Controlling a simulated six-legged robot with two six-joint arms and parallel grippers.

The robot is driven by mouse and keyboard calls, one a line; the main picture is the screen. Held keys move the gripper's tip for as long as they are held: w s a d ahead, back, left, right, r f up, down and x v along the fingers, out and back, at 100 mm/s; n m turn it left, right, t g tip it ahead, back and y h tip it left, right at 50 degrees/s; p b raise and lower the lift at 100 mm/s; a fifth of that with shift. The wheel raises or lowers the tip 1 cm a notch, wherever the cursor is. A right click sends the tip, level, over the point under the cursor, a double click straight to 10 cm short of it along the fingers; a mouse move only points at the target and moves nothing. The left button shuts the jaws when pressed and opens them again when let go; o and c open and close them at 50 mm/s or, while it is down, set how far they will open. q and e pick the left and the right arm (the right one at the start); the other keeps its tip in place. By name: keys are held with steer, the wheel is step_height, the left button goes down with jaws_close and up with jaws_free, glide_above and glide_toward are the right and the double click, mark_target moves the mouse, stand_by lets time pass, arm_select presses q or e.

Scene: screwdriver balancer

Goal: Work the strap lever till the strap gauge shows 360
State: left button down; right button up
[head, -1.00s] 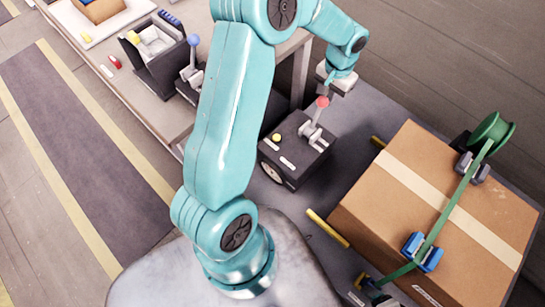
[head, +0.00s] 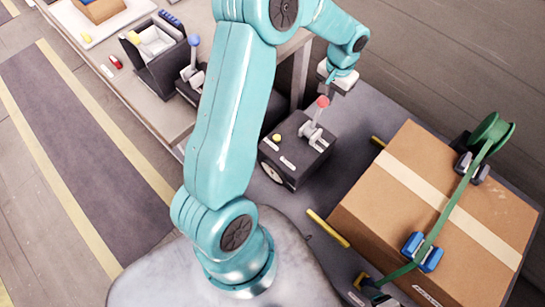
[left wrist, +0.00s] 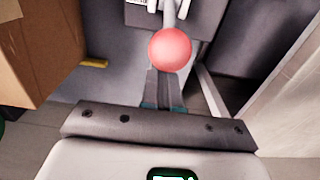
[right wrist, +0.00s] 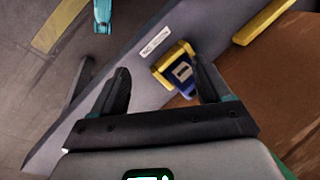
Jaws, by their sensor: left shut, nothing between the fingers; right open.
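A red-knobbed lever (head: 316,122) stands on a dark box (head: 305,152) with a yellow button. I take it for the strap lever; its red knob also shows in the left wrist view (left wrist: 170,48). A round gauge (head: 271,173) is on the box's near face, too small and steeply angled to read. My left gripper (head: 331,86) is just above and behind the knob. In the left wrist view its fingers (left wrist: 163,92) are shut and empty, just short of the knob. My right gripper (right wrist: 162,88) is open and empty, near a blue-and-yellow fitting (right wrist: 181,72).
A cardboard box (head: 400,190) with a green strap (head: 452,203) over it stands at right, with a green reel (head: 492,131) behind. A workbench (head: 150,105) at upper left carries a blue-knobbed lever (head: 193,55). Yellow bars (head: 328,228) flank the cardboard box.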

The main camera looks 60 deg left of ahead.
steer(key=shift+w+f+b, duration=0.1)
steer(key=shift+f+b, duration=1.6)
steer(key=shift+f, duration=0.2)
steer(key=shift+r, duration=0.1)
arm_select(q)
steer(key=s+d, duration=0.1)
steer(key=s, duration=0.4)
steer(key=s+d, duration=0.1)
steer(key=s, duration=0.2)
steer(key=shift+s+d, duration=0.1)
steer(key=shift+d, duration=0.25)
arm_select(e)
steer(key=shift+r, duration=0.1)
step_height(320, 180, up, 2)
steer(key=p, duration=0.3)
steer(key=shift+r, duration=0.25)
arm_select(q)
steer(key=w+a, duration=0.3)
steer(key=w, duration=0.6)
